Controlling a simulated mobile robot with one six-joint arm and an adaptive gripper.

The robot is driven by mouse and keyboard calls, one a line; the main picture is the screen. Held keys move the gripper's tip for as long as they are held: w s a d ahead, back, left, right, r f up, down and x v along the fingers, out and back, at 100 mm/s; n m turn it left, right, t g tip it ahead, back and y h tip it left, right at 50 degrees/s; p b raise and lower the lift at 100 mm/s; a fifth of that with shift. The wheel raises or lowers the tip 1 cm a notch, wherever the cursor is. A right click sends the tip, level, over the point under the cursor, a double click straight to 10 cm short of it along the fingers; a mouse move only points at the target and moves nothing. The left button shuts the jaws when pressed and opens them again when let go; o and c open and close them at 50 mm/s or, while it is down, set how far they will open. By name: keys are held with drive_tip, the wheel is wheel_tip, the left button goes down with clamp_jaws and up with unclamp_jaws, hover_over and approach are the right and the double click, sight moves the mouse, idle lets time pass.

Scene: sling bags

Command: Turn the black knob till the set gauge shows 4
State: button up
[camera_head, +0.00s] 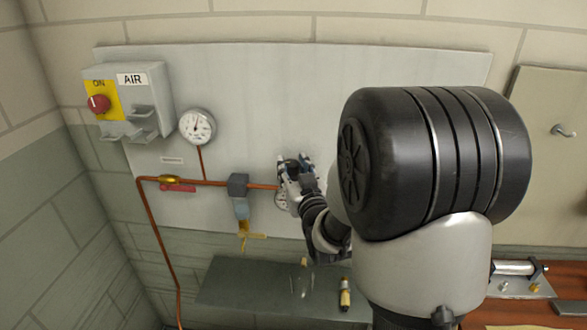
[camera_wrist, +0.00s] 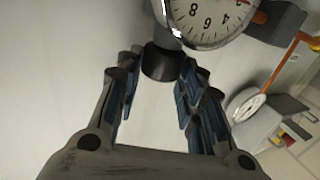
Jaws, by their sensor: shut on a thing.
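The black knob (camera_wrist: 160,64) shows in the wrist view between my fingertips, just below a round white gauge. My gripper (camera_wrist: 160,58) is shut on the knob from both sides. The set gauge (camera_wrist: 207,20) is cut off by the top edge; its numerals 8, 6 and 4 appear turned over, and I cannot make out its needle. In the head view my gripper (camera_head: 296,170) is at the wall panel, at the right end of the copper pipe. The knob is hidden there, and the gauge (camera_head: 283,202) is mostly covered.
A second gauge (camera_head: 197,126) is on the panel (camera_head: 290,85). A grey AIR box (camera_head: 140,100) with a red knob (camera_head: 98,103) is at left. The copper pipe (camera_head: 215,182) carries a red-handled valve (camera_head: 177,187) and a filter (camera_head: 240,200). A shelf (camera_head: 235,285) lies below.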

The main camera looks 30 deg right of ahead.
drive_tip(key=shift+a, duration=0.1)
drive_tip(key=m+h+b, duration=0.1)
drive_tip(key=m+g+h+b, duration=0.1)
drive_tip(key=h, duration=0.1)
drive_tip(key=shift+w+a+b, duration=0.15)
drive_tip(key=shift+a+b, duration=0.2)
drive_tip(key=m+h, duration=0.1)
drive_tip(key=m+g+h, duration=0.1)
drive_tip(key=g+h, duration=0.1)
drive_tip(key=shift+w+a+m+h, duration=0.2)
drive_tip(key=shift+a+m+h, duration=0.05)
drive_tip(key=shift+m+h, duration=0.15)
drive_tip(key=m+g+h+p, duration=0.1)
drive_tip(key=g, duration=0.1)
drive_tip(key=m+g+h+p, duration=0.1)
drive_tip(key=m+h, duration=0.1)
drive_tip(key=m+g+h+p, duration=0.1)
drive_tip(key=g+p, duration=0.1)
drive_tip(key=shift+w+a+r+g+h, duration=0.2)
drive_tip(key=shift+w+a+g+h, duration=0.1)
drive_tip(key=shift+w+h, duration=0.1)
drive_tip(key=m+g+p, duration=0.1)
drive_tip(key=m+g+h+p, duration=0.1)
drive_tip(key=g, duration=0.1)
drive_tip(key=m+g+h+p, duration=0.1)
drive_tip(key=m+g, duration=0.1)
drive_tip(key=shift+w, duration=0.25)
drive_tip(key=shift+m+g+p, duration=0.3)
